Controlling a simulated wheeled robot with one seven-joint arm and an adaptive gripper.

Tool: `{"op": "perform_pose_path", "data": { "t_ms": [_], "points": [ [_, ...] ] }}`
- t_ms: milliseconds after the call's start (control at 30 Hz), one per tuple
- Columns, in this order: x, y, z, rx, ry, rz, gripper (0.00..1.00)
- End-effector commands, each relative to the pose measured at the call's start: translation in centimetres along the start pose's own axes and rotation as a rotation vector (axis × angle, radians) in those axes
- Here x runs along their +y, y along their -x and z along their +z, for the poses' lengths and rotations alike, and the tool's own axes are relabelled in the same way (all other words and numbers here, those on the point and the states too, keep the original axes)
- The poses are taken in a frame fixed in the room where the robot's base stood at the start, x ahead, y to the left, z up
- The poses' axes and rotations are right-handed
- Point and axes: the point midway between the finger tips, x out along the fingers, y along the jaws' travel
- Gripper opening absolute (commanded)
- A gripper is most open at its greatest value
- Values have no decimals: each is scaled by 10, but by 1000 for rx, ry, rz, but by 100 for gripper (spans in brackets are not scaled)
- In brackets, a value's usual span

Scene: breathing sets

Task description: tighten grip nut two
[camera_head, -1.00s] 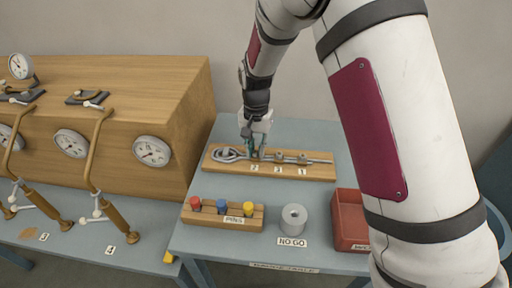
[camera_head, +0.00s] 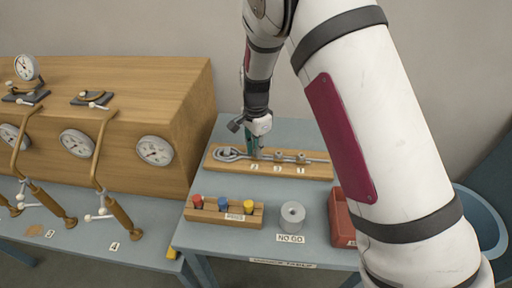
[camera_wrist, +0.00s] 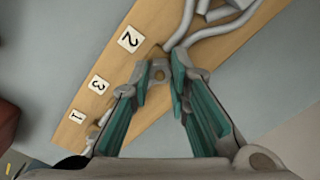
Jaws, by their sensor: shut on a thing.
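A wooden board (camera_head: 318,173) lies on the blue-grey table with a metal rod (camera_head: 318,161) along it and a loop (camera_head: 227,154) at its left end. Labels 2, 3 and 1 stand in front of three grip nuts. My gripper (camera_head: 254,147) points down at the nut by label 2, largely hiding it in the head view. In the wrist view the teal-padded fingers (camera_wrist: 158,78) are shut on grip nut two (camera_wrist: 159,70), a grey piece with a round hole, beside label 2 (camera_wrist: 130,39). Nut three (camera_head: 278,157) and nut one (camera_head: 301,159) stand to the right, untouched.
In front of the board are a wooden pin holder (camera_head: 222,218) with red, blue and yellow pins, a grey NO GO ring (camera_head: 292,214) and a red bin (camera_head: 343,220). A wooden gauge cabinet (camera_head: 120,85) with levers stands left.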

Motion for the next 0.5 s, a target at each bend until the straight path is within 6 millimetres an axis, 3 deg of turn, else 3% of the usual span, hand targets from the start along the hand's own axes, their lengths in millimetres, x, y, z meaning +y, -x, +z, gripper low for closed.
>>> {"op": "perform_pose_path", "data": {
  "t_ms": [467, 500],
  "points": [
    [-1, 0, 0, 1, -16, -2, 0],
    [-1, 0, 0, 1, -16, -2, 19]
  ]
}}
